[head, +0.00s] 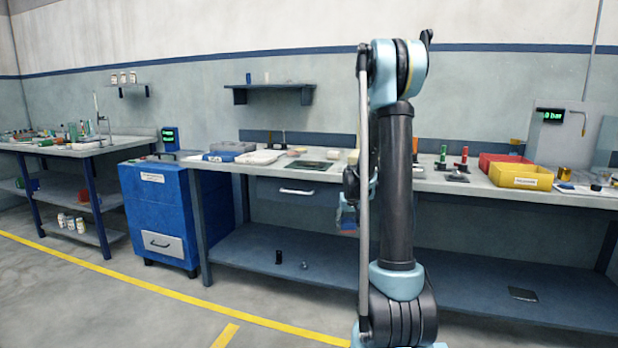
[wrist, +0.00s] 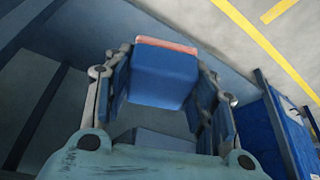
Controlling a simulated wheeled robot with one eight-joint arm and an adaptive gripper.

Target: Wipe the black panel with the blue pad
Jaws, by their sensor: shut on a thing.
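The blue pad (wrist: 163,75), a block with a reddish strip along its far edge, sits between the two fingers of my gripper (wrist: 165,90), which is shut on it. In the head view the blue pad (head: 347,224) hangs in front of the bench, below the level of the top, partly hidden by my arm. A flat dark plate (head: 305,167), likely the black panel, lies on the bench top to the left of my gripper (head: 347,212). The pad is apart from it. The wrist view does not show the plate.
The grey bench (head: 340,172) carries a blue case (head: 232,147) and a white tray (head: 260,157) on the left. Red (head: 503,160) and yellow bins (head: 526,176) stand on the right. A blue cabinet (head: 158,205) stands beside the bench. Floor in front is clear.

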